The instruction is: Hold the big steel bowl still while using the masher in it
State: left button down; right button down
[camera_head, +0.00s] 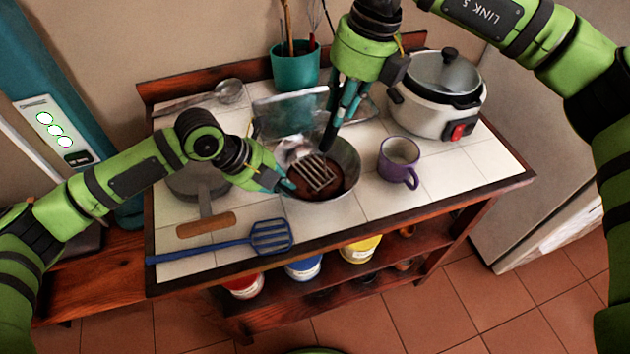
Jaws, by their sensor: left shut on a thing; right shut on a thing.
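The big steel bowl (346,208) stands on the white tiled counter (375,229), with brown contents inside. My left gripper (287,187) is shut on the bowl's left rim. The masher (316,174) is in the bowl, its slotted metal head over the brown contents. My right gripper (334,132) comes down from above and is shut on the masher, whose handle is mostly hidden by the fingers. I cannot tell if the masher head touches the contents.
A purple mug (399,162) stands right of the bowl, and a rice cooker (432,118) behind it. A blue slotted turner (225,244) lies at the front left, near a grey pan (197,185). A teal utensil pot (295,67) stands at the back. The right front counter is clear.

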aim_at(341, 128)
jog(key=shift+f, duration=0.15)
dwell(0.5)
jog(key=shift+d+x, duration=0.15)
jog(key=shift+x, duration=0.55)
jog(key=shift+d+x, duration=0.15)
jog(key=shift+x, duration=0.55)
jog(key=shift+a+v, duration=0.15)
jog(key=shift+v, duration=0.6)
jog(key=shift+a+v, duration=0.15)
jog(key=shift+v, duration=0.65)
jog(key=shift+a+v, duration=0.3)
jog(key=shift+v, duration=1.15)
jog(key=shift+a+v, duration=0.3)
jog(key=shift+v, duration=1.15)
jog(key=shift+a+v, duration=0.3)
jog(key=shift+v, duration=1.15)
jog(key=shift+w, duration=0.15)
jog(key=shift+a+v, duration=0.2)
jog(key=shift+v, duration=0.9)
jog(key=shift+a+v, duration=0.25)
jog(key=shift+v, duration=0.8)
